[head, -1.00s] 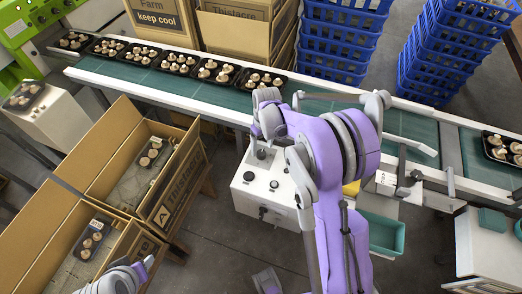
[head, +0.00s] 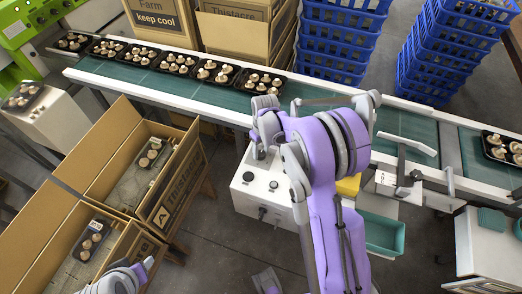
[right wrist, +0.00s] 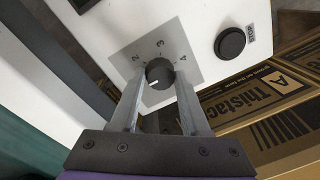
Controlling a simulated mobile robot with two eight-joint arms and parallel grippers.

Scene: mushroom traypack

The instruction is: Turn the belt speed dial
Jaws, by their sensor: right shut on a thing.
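The belt speed dial (right wrist: 159,72) is a round black knob with a pale line at its lower left. It sits on a grey plate (right wrist: 188,38) marked with numbers, 2, 3 and 4 showing. The plate is on a white control box (head: 246,196), seen below the belt in the head view. My right gripper (right wrist: 158,78) is shut on the dial, a finger at each side. In the head view my right gripper (head: 259,147) is over the box's upper edge, its tips partly hidden. My left gripper (head: 146,264) shows only partly at the bottom left.
A black button (right wrist: 230,42) is right of the dial. The green belt (head: 310,98) carries mushroom trays (head: 178,63) behind the box. Open cardboard cartons (head: 182,185) stand at left. A teal bin (head: 384,235) is at right.

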